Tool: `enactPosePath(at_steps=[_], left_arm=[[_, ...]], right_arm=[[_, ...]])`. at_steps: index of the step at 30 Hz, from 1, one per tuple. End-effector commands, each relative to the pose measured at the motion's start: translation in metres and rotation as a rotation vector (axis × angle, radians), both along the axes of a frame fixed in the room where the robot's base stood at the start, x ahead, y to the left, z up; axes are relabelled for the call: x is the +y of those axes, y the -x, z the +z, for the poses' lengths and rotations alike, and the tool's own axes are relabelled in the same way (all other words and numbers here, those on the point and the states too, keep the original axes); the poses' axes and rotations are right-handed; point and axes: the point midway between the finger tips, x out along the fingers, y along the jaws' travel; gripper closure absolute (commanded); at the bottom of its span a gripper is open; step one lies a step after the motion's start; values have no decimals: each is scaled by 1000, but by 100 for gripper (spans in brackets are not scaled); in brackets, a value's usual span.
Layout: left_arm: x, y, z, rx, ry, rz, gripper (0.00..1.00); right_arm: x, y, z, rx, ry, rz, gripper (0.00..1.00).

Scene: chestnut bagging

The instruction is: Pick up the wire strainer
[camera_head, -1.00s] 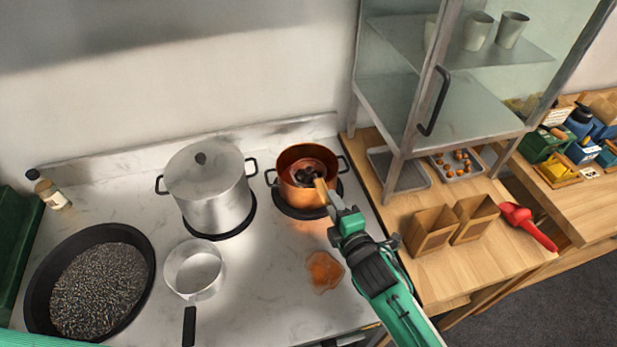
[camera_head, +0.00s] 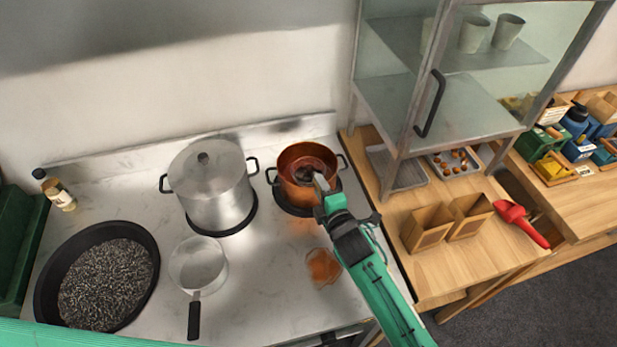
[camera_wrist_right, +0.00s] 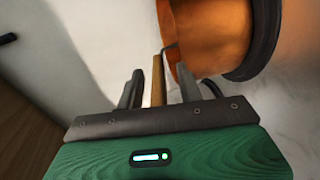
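The wire strainer's wooden handle (camera_wrist_right: 158,82) stands between the two fingers of my right gripper (camera_wrist_right: 159,90) in the right wrist view. A gap shows on each side of the handle, so the gripper is open around it. In the head view the right gripper (camera_head: 322,184) is at the front right rim of the copper pot (camera_head: 290,163) and hides most of the handle. The strainer's bowl sits inside the pot, with dark contents, and its mesh is hard to make out. My left gripper is out of view.
A lidded steel pot (camera_head: 215,190), a small saucepan (camera_head: 198,262) and a black pan (camera_head: 75,245) stand left of the copper pot. A glass cabinet (camera_head: 450,90) is at the right. Paper bags (camera_head: 428,228) and a red scoop (camera_head: 522,222) lie on the wooden counter.

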Motion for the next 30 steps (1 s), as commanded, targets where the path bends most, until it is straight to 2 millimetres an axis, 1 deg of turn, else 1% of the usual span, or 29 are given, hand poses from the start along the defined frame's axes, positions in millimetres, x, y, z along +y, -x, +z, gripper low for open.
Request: enactPosePath(at_steps=[1,5,6,16,20,23,26,29,30], left_arm=[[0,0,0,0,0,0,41],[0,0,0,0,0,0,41],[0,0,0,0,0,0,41],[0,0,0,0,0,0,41],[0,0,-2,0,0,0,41],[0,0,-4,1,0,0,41],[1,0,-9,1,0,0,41],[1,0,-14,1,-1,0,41],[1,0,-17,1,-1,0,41]], right_arm=[[0,0,0,0,0,0,73],[0,0,0,0,0,0,98],[0,0,0,1,0,0,100],[0,0,2,-2,-1,0,100],[0,-1,10,-4,-2,0,100],[0,-1,22,-6,-2,1,100],[0,-1,43,-10,-1,1,100],[0,-1,73,-13,-1,1,100],[0,-1,87,-13,-2,2,100]])
